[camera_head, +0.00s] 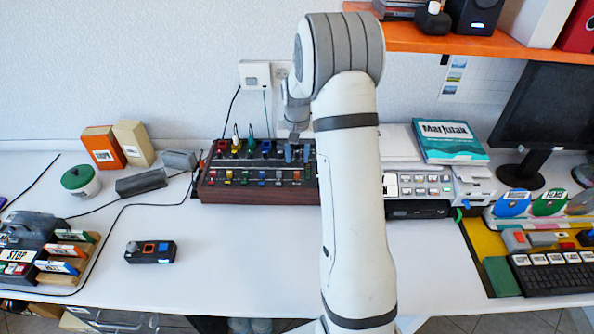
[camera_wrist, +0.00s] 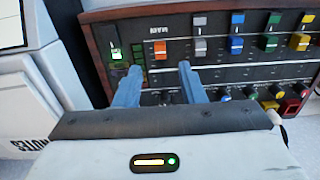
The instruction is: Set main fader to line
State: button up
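The mixer (camera_head: 255,196) is a dark panel with wooden sides and shows upside down in the wrist view (camera_wrist: 225,75). The MAIN label (camera_wrist: 158,32) is there, with an orange-red block (camera_wrist: 157,50) by it that looks like the main fader's cap. My gripper (camera_wrist: 160,68) is open, its two blue fingers apart on either side of that block's column, with nothing seen held between them. I cannot tell if they touch the panel. The target line is too small to make out. In the head view my gripper (camera_head: 298,155) is partly behind my arm.
Grey, blue, green and yellow caps (camera_wrist: 235,43) sit close beside the MAIN column. Knobs and plugs (camera_wrist: 265,92) stand behind. A white-topped device (camera_head: 420,185) is right of the mixer. The front table (camera_head: 230,260) is mostly clear.

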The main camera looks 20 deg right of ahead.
aim_at(297, 173)
notch_tip(297, 173, down, 6)
jog(key=shift+f, duration=0.25)
grip_shut()
dwell(0.4)
